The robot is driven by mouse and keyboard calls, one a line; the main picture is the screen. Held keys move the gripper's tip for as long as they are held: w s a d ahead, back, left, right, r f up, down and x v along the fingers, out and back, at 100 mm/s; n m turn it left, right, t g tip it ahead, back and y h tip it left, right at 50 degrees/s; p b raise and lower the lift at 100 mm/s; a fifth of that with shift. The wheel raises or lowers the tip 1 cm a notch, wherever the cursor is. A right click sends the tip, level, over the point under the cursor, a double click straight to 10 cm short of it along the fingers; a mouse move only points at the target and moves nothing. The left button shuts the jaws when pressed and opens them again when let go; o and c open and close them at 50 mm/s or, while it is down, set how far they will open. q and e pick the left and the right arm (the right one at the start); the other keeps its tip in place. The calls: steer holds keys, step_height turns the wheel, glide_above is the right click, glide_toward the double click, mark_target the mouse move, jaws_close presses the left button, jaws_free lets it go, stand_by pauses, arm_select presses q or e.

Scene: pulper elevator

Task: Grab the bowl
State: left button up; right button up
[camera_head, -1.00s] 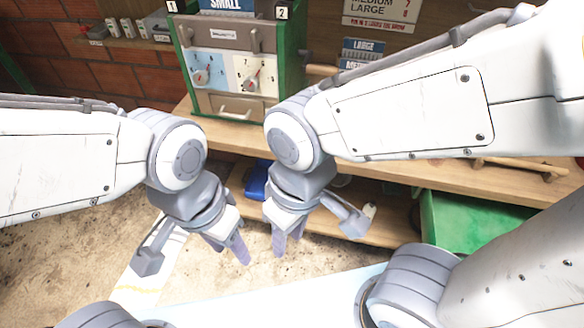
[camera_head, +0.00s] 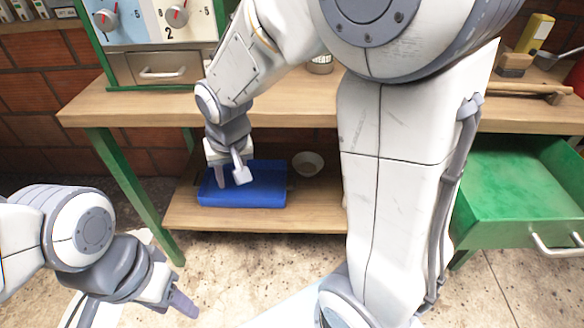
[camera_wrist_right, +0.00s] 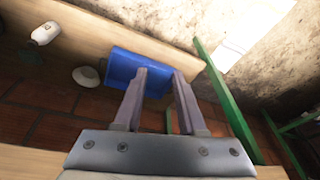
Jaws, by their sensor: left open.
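A small pale bowl (camera_head: 307,163) sits on the lower shelf (camera_head: 300,220) under the workbench, just right of a blue tray (camera_head: 262,194). It also shows in the right wrist view (camera_wrist_right: 86,76), to the left of the tray. My right gripper (camera_head: 222,182) hangs over the left part of the tray, left of the bowl and apart from it. In the right wrist view its two fingers (camera_wrist_right: 160,76) are spread, with nothing between them. My left gripper (camera_head: 180,301) is low at the left, above the floor, open and away from the bowl.
The wooden workbench top (camera_head: 150,103) lies above the shelf, with a green leg (camera_head: 140,195) at the left. An open green drawer (camera_head: 525,185) is at the right. A white object (camera_wrist_right: 45,33) stands beyond the bowl in the right wrist view.

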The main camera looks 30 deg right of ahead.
steer(key=w+d+f+m+t+h+b, duration=0.1)
steer(key=w+d+f+m+b, duration=0.4)
steer(key=d+f+b, duration=0.5)
steer(key=w+d+f+m+t+h+b, duration=0.15)
steer(key=w+d+f+b, duration=0.5)
steer(key=f, duration=0.65)
steer(key=w+d+f+m+b, duration=0.2)
steer(key=w+d+f+m, duration=0.1)
steer(key=d, duration=0.4)
steer(key=w+d+f+m+h+b, duration=0.1)
steer(key=w+d+f+m+b, duration=0.1)
steer(key=d+f, duration=0.3)
steer(key=w+d+f+m+h+b, duration=0.1)
steer(key=w+d+f+m, duration=0.3)
steer(key=d, duration=0.5)
steer(key=shift+d+m+b, duration=0.1)
steer(key=shift+m+b, duration=0.15)
steer(key=shift+b, duration=0.6)
steer(key=p, duration=0.2)
glide_above(315, 180)
step_height(315, 180, down, 4)
steer(key=shift+f, duration=0.1)
steer(key=shift+w+d+f, duration=0.2)
steer(key=shift+f, duration=0.15)
jaws_close()
